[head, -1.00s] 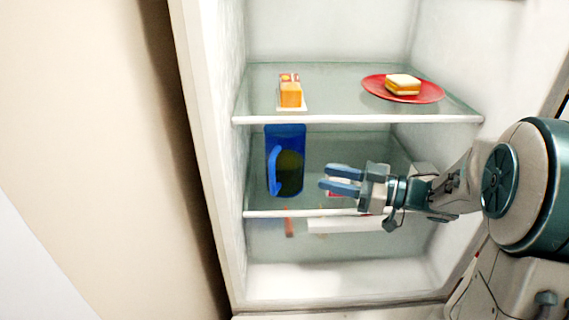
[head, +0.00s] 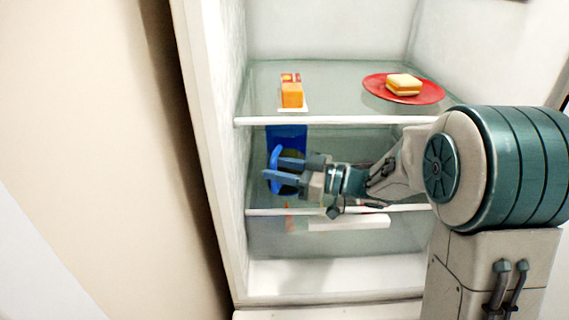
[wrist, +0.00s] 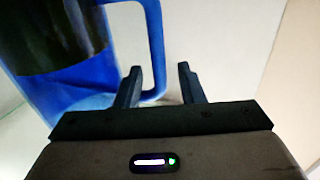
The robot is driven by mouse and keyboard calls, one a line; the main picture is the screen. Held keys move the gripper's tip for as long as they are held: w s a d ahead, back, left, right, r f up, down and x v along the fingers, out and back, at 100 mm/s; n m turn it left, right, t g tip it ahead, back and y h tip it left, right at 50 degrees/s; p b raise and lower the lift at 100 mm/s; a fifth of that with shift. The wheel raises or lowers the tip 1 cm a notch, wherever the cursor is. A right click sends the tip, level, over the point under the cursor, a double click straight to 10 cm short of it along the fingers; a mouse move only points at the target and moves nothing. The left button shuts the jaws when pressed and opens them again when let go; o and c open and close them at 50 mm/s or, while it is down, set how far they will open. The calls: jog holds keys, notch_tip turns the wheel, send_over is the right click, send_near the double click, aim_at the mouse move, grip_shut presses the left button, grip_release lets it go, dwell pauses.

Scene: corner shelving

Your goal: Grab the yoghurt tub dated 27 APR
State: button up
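I cannot make out any yoghurt tub or printed date in either view. My gripper (head: 268,170) is open, with its two fingers apart, in front of the blue jug (head: 286,136) on the middle shelf. In the wrist view, the fingers (wrist: 160,70) are spread beside the blue jug (wrist: 90,85). The lower end of the jug's handle shows between them; I cannot tell whether they touch it. My arm and gripper hide much of the middle shelf to the right of the jug.
The upper shelf (head: 340,119) holds an orange block on a white dish (head: 292,96) and a red plate (head: 373,87) with a sandwich (head: 404,85). A long white item (head: 350,222) shows below the middle shelf. The fridge's left wall (head: 205,150) stands close to the jug.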

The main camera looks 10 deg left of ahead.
jog(key=shift+w+a, duration=0.1)
jog(key=shift+a, duration=0.75)
grip_shut()
dwell(0.6)
jog(key=shift+r, duration=0.1)
